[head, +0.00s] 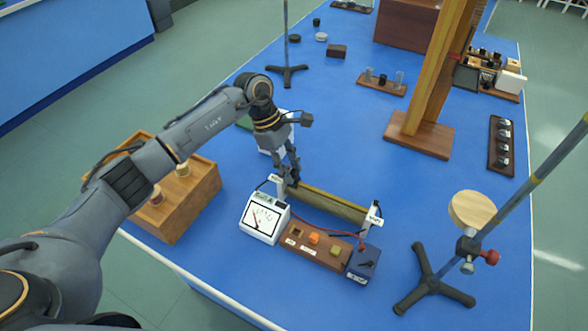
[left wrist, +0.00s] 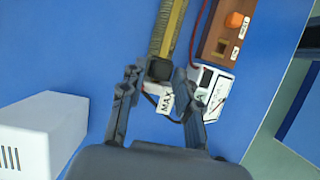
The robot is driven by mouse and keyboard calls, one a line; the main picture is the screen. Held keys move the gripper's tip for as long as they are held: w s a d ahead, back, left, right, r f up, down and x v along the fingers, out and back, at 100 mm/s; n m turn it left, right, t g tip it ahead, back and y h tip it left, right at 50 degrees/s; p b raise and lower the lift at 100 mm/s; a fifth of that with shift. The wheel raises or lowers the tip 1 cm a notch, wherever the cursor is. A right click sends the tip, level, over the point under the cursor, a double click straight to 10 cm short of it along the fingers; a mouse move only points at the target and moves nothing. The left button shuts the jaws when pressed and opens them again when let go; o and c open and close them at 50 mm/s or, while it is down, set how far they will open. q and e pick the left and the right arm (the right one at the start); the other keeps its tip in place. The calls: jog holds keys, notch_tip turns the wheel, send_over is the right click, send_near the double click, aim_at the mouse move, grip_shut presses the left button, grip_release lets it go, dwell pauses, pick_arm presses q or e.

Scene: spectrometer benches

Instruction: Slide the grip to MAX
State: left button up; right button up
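The rheostat's long ridged coil (head: 330,205) lies on the blue bench, with the black sliding grip (left wrist: 158,70) at its left end in the head view. In the left wrist view the MAX label (left wrist: 166,103) is right beside the grip. A second white label (head: 374,218) marks the coil's other end; its text is too small to read. My left gripper (head: 292,181) points down at the MAX end. My right gripper is not in view.
A white meter (head: 264,218) stands close to the MAX end. A wooden box (head: 180,195) is at left; a tripod stand (head: 432,285) is at right.

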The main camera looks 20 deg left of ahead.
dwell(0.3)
pick_arm(q)
jog(key=shift+r, duration=0.3)
jog(key=v, duration=1.1)
jog(key=shift+a, duration=0.25)
